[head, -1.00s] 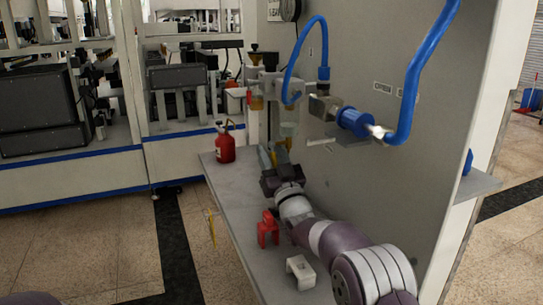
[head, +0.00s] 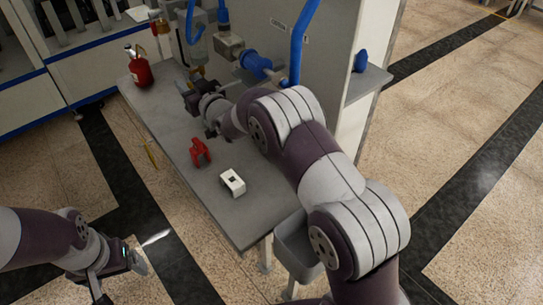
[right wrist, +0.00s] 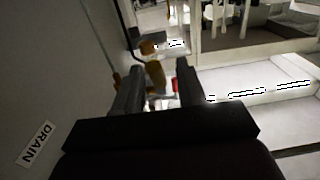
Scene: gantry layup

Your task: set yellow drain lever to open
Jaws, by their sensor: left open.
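In the right wrist view, a yellow lever-like part (right wrist: 155,76) stands just beyond and between the two fingers of my right gripper (right wrist: 160,88). The fingers are apart, with a gap visible beside the yellow part; I cannot tell if either touches it. A "DRAIN" label (right wrist: 35,145) is on the panel at the left. In the head view, my right gripper (head: 187,90) is at the panel, below the blue fittings, and a small yellow bit (head: 198,72) shows just above it. The lever is mostly hidden there. My left gripper (head: 117,272) is open and empty above the floor at lower left.
A grey bench (head: 185,165) runs along the panel. On it are a red canister (head: 139,70), a red clamp-like piece (head: 200,152) and a white block (head: 232,182). A blue hose (head: 302,40) hangs above. A grey bin (head: 296,248) is at the bench's near end.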

